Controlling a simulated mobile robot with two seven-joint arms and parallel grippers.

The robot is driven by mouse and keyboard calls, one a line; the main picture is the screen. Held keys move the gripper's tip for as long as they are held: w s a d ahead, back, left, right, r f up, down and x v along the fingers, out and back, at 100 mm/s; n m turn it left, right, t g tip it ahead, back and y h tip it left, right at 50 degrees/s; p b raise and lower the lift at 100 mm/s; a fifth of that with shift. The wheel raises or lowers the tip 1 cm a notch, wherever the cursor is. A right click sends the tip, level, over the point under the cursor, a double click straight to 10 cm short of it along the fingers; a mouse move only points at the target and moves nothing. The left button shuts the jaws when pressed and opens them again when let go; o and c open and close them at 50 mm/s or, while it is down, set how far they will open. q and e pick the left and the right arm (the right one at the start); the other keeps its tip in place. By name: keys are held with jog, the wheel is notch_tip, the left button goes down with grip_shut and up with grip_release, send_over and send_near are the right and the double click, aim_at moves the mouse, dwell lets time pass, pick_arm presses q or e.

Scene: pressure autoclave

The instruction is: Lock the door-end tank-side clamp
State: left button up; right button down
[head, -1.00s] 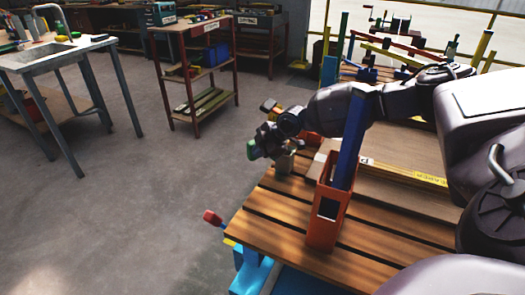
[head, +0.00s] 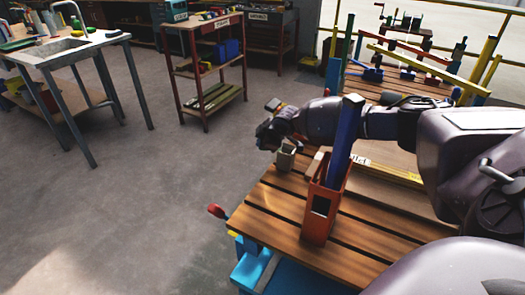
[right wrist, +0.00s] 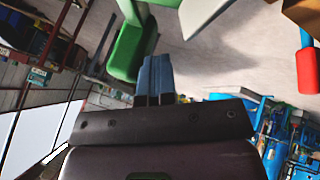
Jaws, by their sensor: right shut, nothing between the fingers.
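My right gripper (head: 266,134) reaches in from the right, above the far left corner of the slatted wooden bench (head: 262,213). In the right wrist view its blue fingers (right wrist: 154,77) are shut together with nothing between them. A green handle (right wrist: 128,52) lies just beyond and left of the fingertips; I cannot tell whether they touch. A red-tipped lever (head: 216,210) sticks out at the bench's left edge, and a red grip (right wrist: 307,70) shows at the right wrist view's right edge. I cannot tell which handle belongs to the named clamp. My left gripper is out of view.
An orange-red holder (head: 318,222) with an upright blue bar (head: 346,135) stands on the bench, near my right forearm. A small grey block (head: 286,158) sits near the gripper. Open floor (head: 130,220) lies left; a sink table (head: 75,47) and shelf cart (head: 205,95) stand farther back.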

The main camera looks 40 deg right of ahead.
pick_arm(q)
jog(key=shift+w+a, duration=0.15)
pick_arm(e)
jog(key=shift+w+d+f, duration=0.1)
jog(key=shift+w+d, duration=0.15)
jog(key=shift+d, duration=0.35)
pick_arm(q)
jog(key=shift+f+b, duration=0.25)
jog(key=shift+b, duration=0.05)
pick_arm(e)
jog(key=shift+d, duration=0.2)
jog(key=p+v, duration=0.3)
jog(key=v, duration=0.6)
jog(key=shift+r, duration=0.45)
pick_arm(q)
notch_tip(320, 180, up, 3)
jog(key=shift+p, duration=0.3)
pick_arm(e)
jog(key=shift+s+r, duration=0.35)
jog(key=shift+s, duration=0.2)
